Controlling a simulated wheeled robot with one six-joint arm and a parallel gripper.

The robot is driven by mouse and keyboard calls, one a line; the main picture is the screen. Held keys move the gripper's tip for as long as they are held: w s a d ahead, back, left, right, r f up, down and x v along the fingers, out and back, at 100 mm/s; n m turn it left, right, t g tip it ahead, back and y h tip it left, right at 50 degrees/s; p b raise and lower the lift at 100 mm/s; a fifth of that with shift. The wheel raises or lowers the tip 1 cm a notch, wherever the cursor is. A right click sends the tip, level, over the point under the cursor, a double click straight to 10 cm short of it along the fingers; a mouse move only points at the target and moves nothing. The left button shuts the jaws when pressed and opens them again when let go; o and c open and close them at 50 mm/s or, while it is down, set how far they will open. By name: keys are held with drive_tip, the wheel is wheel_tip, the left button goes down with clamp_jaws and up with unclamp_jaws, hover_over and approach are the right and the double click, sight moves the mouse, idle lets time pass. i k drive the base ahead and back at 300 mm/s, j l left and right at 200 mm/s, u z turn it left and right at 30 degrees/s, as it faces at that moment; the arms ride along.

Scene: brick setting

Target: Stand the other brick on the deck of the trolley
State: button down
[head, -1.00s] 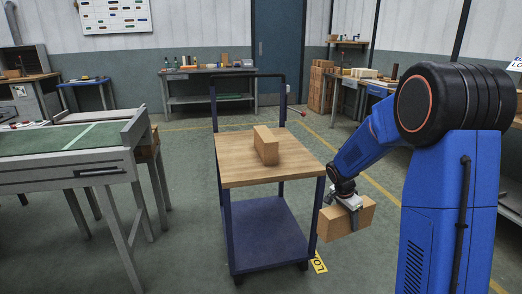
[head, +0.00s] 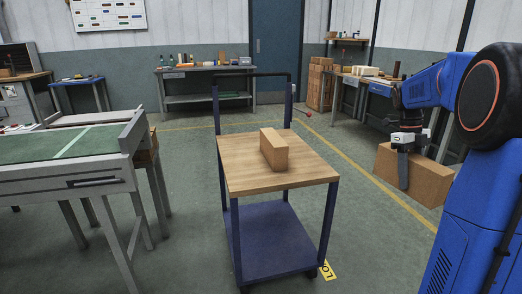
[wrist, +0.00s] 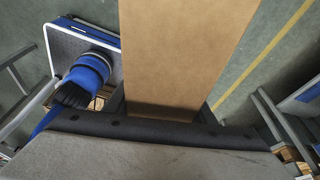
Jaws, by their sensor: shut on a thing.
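My gripper (head: 408,160) is shut on a tan brick (head: 425,180) and holds it in the air to the right of the trolley, well apart from it. The held brick also fills the upper middle of the wrist view (wrist: 185,55). The trolley has a wooden deck (head: 250,175) on a dark blue frame. One brick (head: 274,150) stands on the deck, near its middle and slightly to the right. The front left and right parts of the deck are bare.
The trolley's lower shelf (head: 275,240) is empty. A grey workbench with a green top (head: 50,146) stands to the left of the trolley. A bench (head: 205,72) with small items stands at the back wall. Open floor lies between the trolley and the held brick.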

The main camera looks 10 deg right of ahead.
sight(299, 156)
drive_tip(key=i+j, duration=1.3)
drive_tip(key=i, duration=0.15)
